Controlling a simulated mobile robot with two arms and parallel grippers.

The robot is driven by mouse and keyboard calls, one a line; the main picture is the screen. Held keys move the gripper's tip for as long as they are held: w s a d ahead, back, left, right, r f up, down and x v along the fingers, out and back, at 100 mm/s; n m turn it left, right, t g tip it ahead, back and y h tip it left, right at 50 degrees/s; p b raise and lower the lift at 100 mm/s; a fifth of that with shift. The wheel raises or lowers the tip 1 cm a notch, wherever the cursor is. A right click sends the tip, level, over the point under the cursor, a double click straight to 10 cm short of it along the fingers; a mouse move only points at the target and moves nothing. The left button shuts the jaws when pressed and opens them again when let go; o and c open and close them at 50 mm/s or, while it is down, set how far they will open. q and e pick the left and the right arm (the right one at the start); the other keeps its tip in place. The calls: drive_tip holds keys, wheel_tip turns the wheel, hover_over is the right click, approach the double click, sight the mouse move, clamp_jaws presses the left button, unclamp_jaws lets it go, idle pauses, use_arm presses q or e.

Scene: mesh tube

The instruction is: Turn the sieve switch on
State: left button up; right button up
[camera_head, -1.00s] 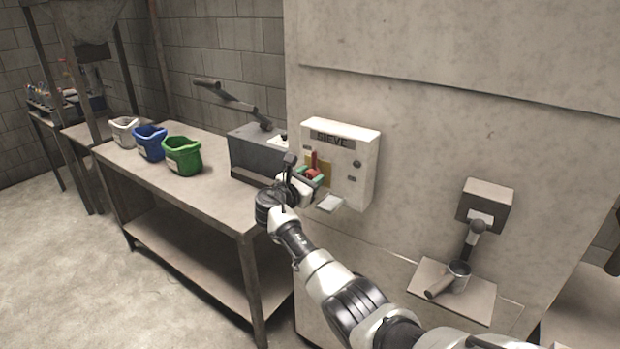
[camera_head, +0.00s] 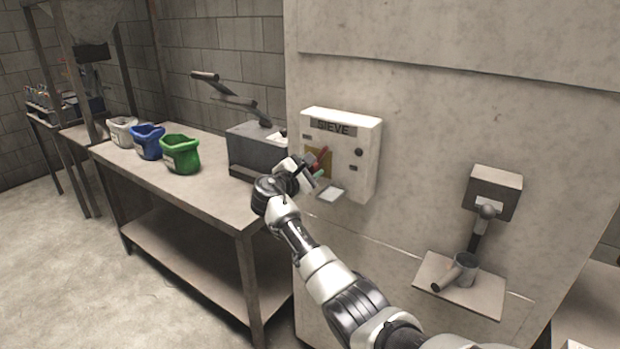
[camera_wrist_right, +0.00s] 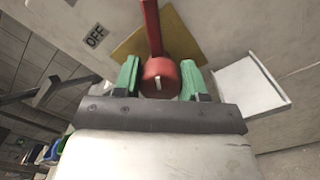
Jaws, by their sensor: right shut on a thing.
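The white sieve switch box (camera_head: 364,135) is mounted on the big concrete-like wall and reads SIEVE at its top. Its red switch lever (camera_head: 322,155) stands over a yellow plate (camera_head: 312,160) and leans to the right in the head view. My right gripper (camera_head: 315,177) is at the lever's lower part, its fingers partly hidden by the wrist. In the right wrist view, its green fingertips (camera_wrist_right: 159,80) are on both sides of the lever's round red end (camera_wrist_right: 160,72). An OFF label (camera_wrist_right: 96,37) is left of the plate. My left gripper is not in view.
A metal table (camera_head: 215,200) at left holds a grey machine (camera_head: 255,148) and green (camera_head: 180,154), blue and white bags. A shelf (camera_head: 440,290) with a metal cup is at right.

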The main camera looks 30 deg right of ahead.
drive_tip(key=m+b, duration=0.8)
drive_tip(key=shift+f, duration=0.3)
drive_tip(key=shift+r+m+b, duration=0.15)
drive_tip(key=shift+m+b, duration=1.4)
drive_tip(key=shift+m, duration=0.25)
drive_tip(key=o, duration=0.9)
drive_tip(key=shift+r, duration=0.1)
drive_tip(key=shift+a, duration=0.1)
drive_tip(key=b+v, duration=0.1)
drive_tip(key=v, duration=0.9)
drive_tip(key=shift+s+a, duration=0.1)
drive_tip(key=shift+a, duration=0.25)
